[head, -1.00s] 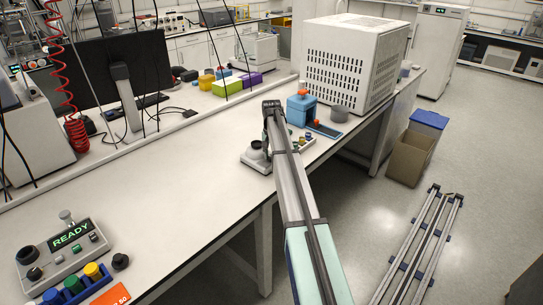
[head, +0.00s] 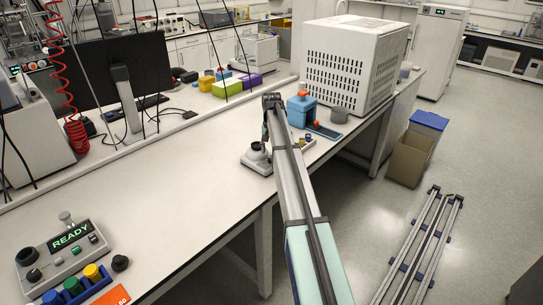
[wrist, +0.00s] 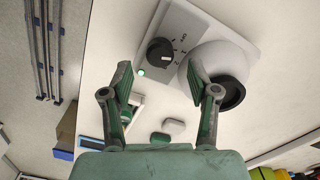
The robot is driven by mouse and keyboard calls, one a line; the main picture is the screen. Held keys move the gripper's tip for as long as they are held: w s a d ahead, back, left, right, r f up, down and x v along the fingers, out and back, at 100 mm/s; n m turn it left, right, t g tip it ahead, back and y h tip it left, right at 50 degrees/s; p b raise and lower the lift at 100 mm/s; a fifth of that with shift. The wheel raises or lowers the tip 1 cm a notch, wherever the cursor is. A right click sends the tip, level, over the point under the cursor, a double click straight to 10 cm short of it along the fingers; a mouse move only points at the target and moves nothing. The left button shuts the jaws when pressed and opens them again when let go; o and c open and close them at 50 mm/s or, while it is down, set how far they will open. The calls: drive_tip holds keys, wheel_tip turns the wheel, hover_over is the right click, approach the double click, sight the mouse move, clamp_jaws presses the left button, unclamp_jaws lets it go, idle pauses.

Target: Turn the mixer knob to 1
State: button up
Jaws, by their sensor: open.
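The mixer (wrist: 203,35) is a pale device with a white rounded body and a dark round cup (wrist: 229,92) on it. Its black knob (wrist: 160,51) sits on the panel with a white pointer mark and small printed marks to its right; I cannot read the setting surely. A green light (wrist: 141,72) glows beside the knob. My gripper (wrist: 157,74) is open and empty, its two fingers apart, with the knob beyond and between the tips, not touching.
A blue container (head: 300,109), a grey cup (head: 339,114) and a large white perforated box (head: 350,65) stand to the right of my arm. A control box reading READY (head: 65,250) is at lower left. The bench (head: 160,180) between is clear.

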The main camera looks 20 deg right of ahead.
wheel_tip(320, 180, up, 8)
drive_tip(key=shift+r, duration=0.25)
idle(0.4)
